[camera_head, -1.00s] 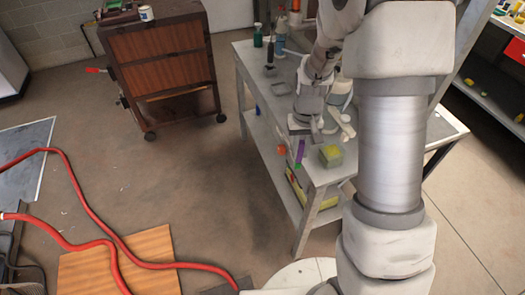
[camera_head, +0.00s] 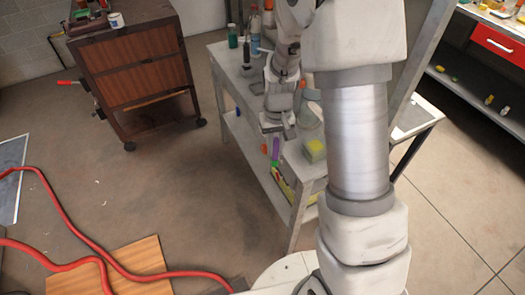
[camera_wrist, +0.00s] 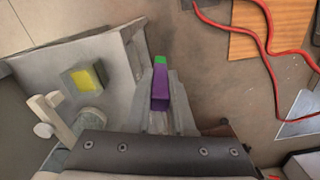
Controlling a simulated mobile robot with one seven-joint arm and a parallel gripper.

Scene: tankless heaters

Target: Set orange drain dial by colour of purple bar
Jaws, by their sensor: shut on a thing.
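A purple bar (camera_head: 275,147) with a green end (camera_head: 275,163) hangs at the bench's front edge, below my gripper (camera_head: 277,131). In the wrist view the purple bar (camera_wrist: 160,88) lies between the fingers of my gripper (camera_wrist: 160,115), with its green tip (camera_wrist: 160,60) pointing away. My gripper is shut on it. A small orange piece (camera_head: 264,149) shows just left of the bar in the head view; I cannot tell whether it is the drain dial. It does not show in the wrist view.
A yellow block in a clear cube (camera_head: 315,149) sits on the grey bench (camera_head: 307,170), right of the bar. A white T-shaped handle (camera_wrist: 48,115) stands near it. Bottles (camera_head: 233,36) stand farther back. A wooden cabinet (camera_head: 130,65) and red hose (camera_head: 75,225) lie left, with bare floor between.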

